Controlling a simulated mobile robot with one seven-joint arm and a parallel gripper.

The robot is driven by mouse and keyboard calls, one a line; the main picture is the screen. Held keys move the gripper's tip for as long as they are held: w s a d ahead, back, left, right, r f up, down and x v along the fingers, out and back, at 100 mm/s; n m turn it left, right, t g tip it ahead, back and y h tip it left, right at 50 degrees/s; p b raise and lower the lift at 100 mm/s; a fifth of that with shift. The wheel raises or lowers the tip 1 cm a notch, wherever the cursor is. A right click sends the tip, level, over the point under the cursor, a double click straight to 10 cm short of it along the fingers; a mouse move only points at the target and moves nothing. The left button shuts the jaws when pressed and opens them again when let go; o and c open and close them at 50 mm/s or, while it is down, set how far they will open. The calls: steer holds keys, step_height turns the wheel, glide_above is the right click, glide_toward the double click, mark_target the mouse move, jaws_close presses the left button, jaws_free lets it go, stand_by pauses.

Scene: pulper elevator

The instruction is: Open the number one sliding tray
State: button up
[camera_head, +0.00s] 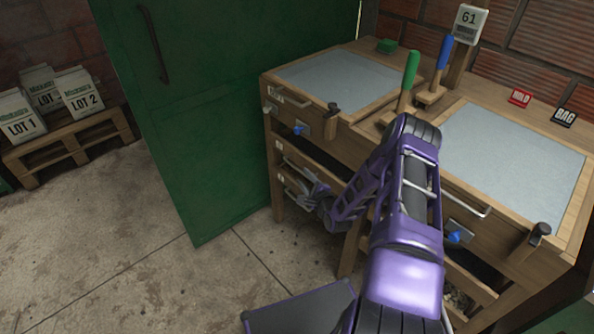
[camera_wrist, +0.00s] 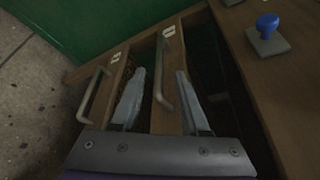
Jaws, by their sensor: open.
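Two wooden sliding trays sit one above the other under the left end of the bench. The wrist view shows the upper tray's front with its metal handle (camera_wrist: 162,88) and small white label (camera_wrist: 168,31), and the lower tray's handle (camera_wrist: 90,98) and label (camera_wrist: 115,57). The numbers are too small to read. My gripper (camera_wrist: 161,73) is open, with the upper handle between its fingers in the picture; I cannot tell whether they reach around it. In the head view my gripper (camera_head: 304,190) is beside the tray fronts and partly covers them.
A green door (camera_head: 215,120) stands close on the left.

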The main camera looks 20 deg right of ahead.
mark_target(297, 169)
steer(key=b+x, duration=0.1)
steer(key=x, duration=0.6)
steer(key=shift+w+f, duration=0.1)
steer(key=shift+w, duration=0.15)
jaws_close()
stand_by(1.1)
